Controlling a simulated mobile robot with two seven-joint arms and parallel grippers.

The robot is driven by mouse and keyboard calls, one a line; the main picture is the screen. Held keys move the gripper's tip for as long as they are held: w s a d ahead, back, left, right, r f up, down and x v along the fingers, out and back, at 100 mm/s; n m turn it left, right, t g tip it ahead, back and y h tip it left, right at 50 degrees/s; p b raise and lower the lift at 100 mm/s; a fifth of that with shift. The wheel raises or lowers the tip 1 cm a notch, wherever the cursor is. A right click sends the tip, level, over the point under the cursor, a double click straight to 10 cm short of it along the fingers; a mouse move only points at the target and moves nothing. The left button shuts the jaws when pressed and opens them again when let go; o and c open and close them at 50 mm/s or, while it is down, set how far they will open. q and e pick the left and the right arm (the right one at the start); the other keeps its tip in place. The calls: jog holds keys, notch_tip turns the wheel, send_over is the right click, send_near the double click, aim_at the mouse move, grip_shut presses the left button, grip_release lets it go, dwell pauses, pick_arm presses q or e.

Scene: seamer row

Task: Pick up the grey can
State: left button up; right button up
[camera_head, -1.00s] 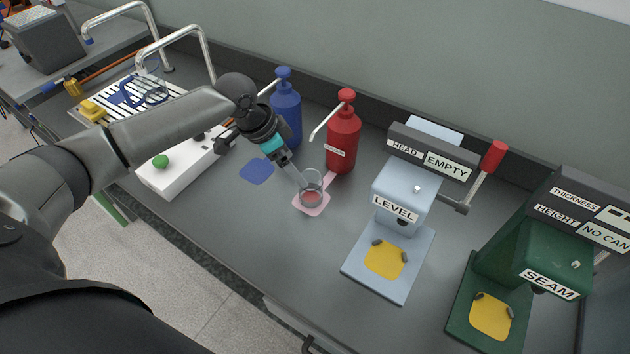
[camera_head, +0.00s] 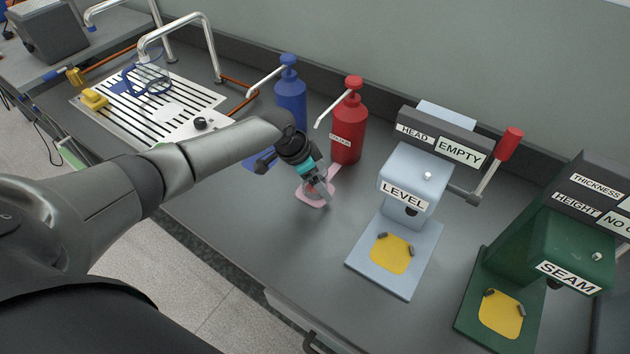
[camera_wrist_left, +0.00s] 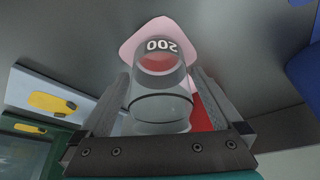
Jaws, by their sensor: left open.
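A see-through, greyish cup-shaped vessel (camera_wrist_left: 160,105) shows in the left wrist view, with a dark ring, reddish colour at its far end and the number 200. It is at the pink mat (camera_head: 312,201), which also shows in the wrist view (camera_wrist_left: 129,48). My left gripper (camera_head: 326,196) is open, with one finger on each side of the vessel; whether they touch it I cannot tell. In the head view the gripper mostly hides the vessel. I see no clearly opaque grey can. My right gripper is not in view.
A red pump bottle (camera_head: 348,125) and a blue one (camera_head: 290,92) stand behind the gripper. The pale LEVEL machine (camera_head: 408,190) and green SEAM machine (camera_head: 560,245) stand to the right. A slatted drain tray (camera_head: 190,97) is at left. The bench front is clear.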

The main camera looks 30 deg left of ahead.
pick_arm(q)
jog(key=shift+w+f, duration=0.1)
jog(key=shift+f, duration=0.2)
jog(key=shift+c, duration=0.2)
jog(key=c, duration=1.4)
jog(key=shift+o, duration=0.2)
jog(key=shift+r, duration=0.1)
jog(key=shift+r, duration=0.1)
